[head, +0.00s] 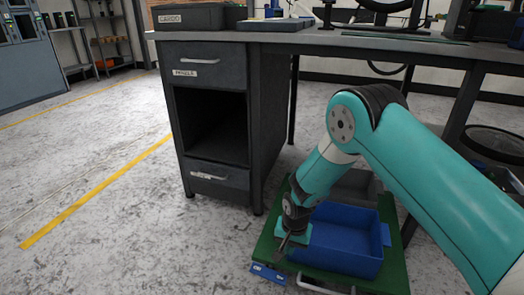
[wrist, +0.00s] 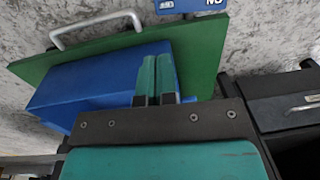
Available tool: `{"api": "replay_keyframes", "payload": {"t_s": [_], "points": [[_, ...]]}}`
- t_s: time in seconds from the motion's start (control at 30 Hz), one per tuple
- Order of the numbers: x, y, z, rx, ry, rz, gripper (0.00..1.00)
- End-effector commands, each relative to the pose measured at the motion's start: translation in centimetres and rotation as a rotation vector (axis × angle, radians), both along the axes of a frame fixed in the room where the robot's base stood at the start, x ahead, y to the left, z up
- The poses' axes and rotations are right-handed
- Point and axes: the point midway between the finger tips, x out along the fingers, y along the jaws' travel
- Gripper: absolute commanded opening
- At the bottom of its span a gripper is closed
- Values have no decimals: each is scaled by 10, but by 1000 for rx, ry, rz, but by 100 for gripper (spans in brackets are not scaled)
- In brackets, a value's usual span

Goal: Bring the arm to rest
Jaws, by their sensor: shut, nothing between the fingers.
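My teal arm reaches in from the right of the head view and bends down to the green deck (head: 266,240). My gripper (head: 283,252) points down by the left side of the blue bin (head: 342,258). In the wrist view the two teal fingers of my gripper (wrist: 155,68) lie side by side with nothing between them. The blue bin (wrist: 85,88) and the green deck (wrist: 200,45) show behind them. I cannot tell whether the fingers touch the bin.
A grey bin (head: 358,186) sits behind the blue one. A dark workbench (head: 212,52) with an open compartment (head: 215,125) and drawers stands at the back. A blue label plate (head: 268,272) is at the deck's front edge. Floor at the left is clear.

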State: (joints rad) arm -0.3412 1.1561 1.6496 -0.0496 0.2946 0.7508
Motion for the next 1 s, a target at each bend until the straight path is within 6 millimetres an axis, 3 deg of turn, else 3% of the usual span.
{"api": "replay_keyframes", "payload": {"t_s": [0.07, 0.17, 0.27, 0.4, 0.6, 0.7, 0.8, 1.0], "points": [[1, 2, 19, 12, -7, 20, 0], [-1, 6, 66, 40, -14, 77, 0], [-13, 9, 130, 80, -24, 172, 0], [-47, 8, 218, 136, -43, 325, 0], [-119, -1, 320, 202, -88, 559, 0], [-158, -6, 355, 226, -114, 672, 0], [-193, -12, 378, 242, -135, 765, 0], [-250, -22, 404, 261, -175, 920, 0]]}}
